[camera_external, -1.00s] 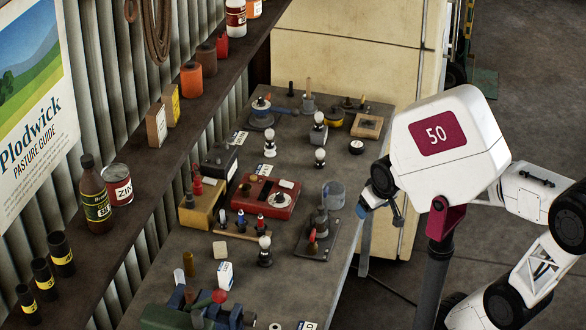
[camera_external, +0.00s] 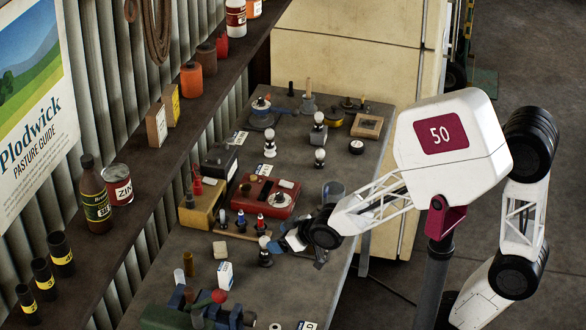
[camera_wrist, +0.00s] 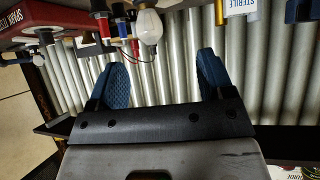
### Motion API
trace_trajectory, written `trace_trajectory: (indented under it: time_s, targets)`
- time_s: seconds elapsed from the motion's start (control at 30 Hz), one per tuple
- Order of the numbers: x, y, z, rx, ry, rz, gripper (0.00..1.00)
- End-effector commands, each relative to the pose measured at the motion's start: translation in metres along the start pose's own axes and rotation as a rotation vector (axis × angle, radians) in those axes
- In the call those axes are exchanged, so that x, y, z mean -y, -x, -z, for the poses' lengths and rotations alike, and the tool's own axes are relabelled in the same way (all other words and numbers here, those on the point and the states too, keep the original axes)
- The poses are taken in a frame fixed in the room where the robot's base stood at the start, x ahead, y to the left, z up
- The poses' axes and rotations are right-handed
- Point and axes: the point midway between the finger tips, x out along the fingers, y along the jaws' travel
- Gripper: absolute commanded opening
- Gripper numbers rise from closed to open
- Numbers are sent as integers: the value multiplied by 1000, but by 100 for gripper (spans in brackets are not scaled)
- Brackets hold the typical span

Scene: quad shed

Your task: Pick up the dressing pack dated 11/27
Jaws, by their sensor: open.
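A small white box with blue marking (camera_external: 226,274) stands on the bench, left of my gripper (camera_external: 284,243). At the top right of the wrist view, a white pack printed STERILE (camera_wrist: 240,7) is partly cut off by the frame edge. No 11/27 date is legible on any pack, so I cannot tell which one carries it. My gripper's two blue fingers are apart and empty in the wrist view (camera_wrist: 160,78). The arm hides part of the bench behind it.
A white bulb-like knob (camera_wrist: 149,27) is just ahead of the fingers. A shelf with cans and bottles runs along the left.

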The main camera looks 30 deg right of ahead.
Motion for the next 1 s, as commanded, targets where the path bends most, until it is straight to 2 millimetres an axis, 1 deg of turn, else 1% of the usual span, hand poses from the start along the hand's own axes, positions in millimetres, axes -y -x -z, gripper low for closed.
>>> trace_trajectory:
  time_s: [0.03,0.2,0.3,0.4,0.5,0.6,1.0]
  targets:
    - [14,-7,-1,-22,15,24,74]
    - [53,-25,-1,-110,54,98,74]
    - [72,-32,-2,-152,69,135,74]
    - [87,-36,-4,-184,79,164,74]
    - [97,-38,-4,-206,85,183,74]
    - [102,-40,-5,-217,88,192,74]
    - [102,-40,-5,-219,88,193,74]
